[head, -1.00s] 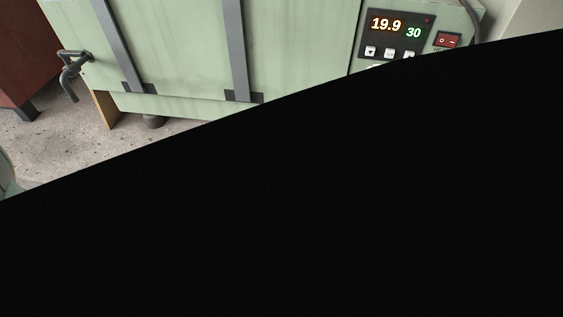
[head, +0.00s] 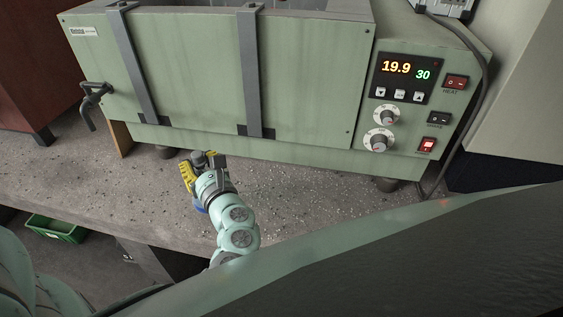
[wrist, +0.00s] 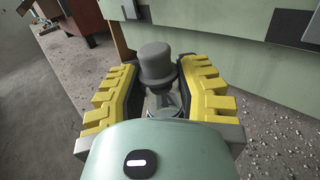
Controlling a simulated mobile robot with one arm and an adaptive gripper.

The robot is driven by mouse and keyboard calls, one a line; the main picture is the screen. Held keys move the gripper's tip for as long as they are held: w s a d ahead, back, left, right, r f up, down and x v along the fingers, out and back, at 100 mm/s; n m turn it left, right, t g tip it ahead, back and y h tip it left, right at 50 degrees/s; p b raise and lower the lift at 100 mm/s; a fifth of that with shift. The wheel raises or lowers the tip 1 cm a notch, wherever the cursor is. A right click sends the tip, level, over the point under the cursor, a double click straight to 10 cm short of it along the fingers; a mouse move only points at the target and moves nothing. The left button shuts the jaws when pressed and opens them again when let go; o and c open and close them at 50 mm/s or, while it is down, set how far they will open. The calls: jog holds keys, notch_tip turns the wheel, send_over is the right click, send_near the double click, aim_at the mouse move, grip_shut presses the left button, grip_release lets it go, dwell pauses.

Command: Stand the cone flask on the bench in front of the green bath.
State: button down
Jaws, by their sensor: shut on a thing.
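My gripper (head: 203,172) is above the bench (head: 285,195), just in front of the green bath (head: 195,85), towards its left half. In the wrist view its yellow-padded fingers (wrist: 160,85) are shut on the cone flask, around its neck. The flask's grey stopper (wrist: 157,60) pokes up between the fingers, with clear glass (wrist: 163,100) below it. The flask looks roughly upright. In the head view a patch of blue shows just under the gripper. The flask's body and base are mostly hidden, so I cannot tell whether it touches the bench.
The bath has a drain tap (head: 92,100) at its left end and a control panel (head: 405,78) at the right. A cable (head: 462,125) runs down its right side. The bench in front is bare. A green crate (head: 55,228) sits below the bench edge; a red-brown cabinet (head: 35,65) stands left.

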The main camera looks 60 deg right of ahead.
jog(key=shift+w, duration=0.35)
jog(key=shift+w+f, duration=0.15)
jog(key=shift+f, duration=0.15)
jog(key=shift+d+f+b, duration=0.1)
jog(key=shift+f+b, duration=0.45)
jog(key=shift+f, duration=0.9)
jog(key=c, duration=0.7)
grip_release()
jog(key=v, duration=1.2)
